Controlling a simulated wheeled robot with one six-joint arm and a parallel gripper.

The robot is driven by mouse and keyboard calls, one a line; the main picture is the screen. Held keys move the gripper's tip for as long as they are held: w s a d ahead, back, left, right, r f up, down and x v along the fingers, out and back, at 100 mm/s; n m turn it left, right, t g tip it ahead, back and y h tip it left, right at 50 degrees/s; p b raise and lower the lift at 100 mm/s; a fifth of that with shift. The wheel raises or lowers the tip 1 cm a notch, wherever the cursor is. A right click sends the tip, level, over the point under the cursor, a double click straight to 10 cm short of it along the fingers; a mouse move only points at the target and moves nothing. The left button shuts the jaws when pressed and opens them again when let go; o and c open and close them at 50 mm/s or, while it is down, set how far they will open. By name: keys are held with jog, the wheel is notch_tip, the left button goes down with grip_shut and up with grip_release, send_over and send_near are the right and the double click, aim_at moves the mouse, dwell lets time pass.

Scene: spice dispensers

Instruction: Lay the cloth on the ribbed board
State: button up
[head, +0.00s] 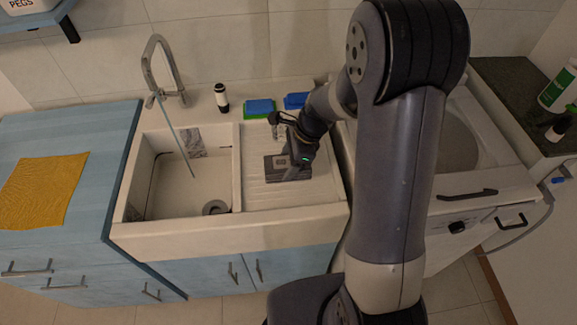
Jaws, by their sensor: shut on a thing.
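The ribbed board (318,188) is the pale grooved drainer to the right of the sink basin. My gripper (293,172) is low over its middle, shut on a dark grey flat piece (274,164) that looks like a folded cloth. A lighter patch shows on that piece. I cannot tell whether it touches the board. A mustard-yellow cloth (42,190) lies flat on the blue counter at the left, away from my gripper.
The sink basin (175,190) has a grey patterned piece (188,142) at its back and a tall tap (163,70) behind. A black-and-white bottle (221,98), a blue-and-green sponge (259,108) and another blue item (296,101) stand along the back ledge. Bottles (558,90) stand far right.

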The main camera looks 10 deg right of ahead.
jog(key=shift+f, duration=2.3)
jog(key=o, duration=1.3)
jog(key=shift+r, duration=0.3)
jog(key=v, duration=1.1)
jog(key=shift+d+r, duration=0.25)
jog(key=shift+r, duration=0.05)
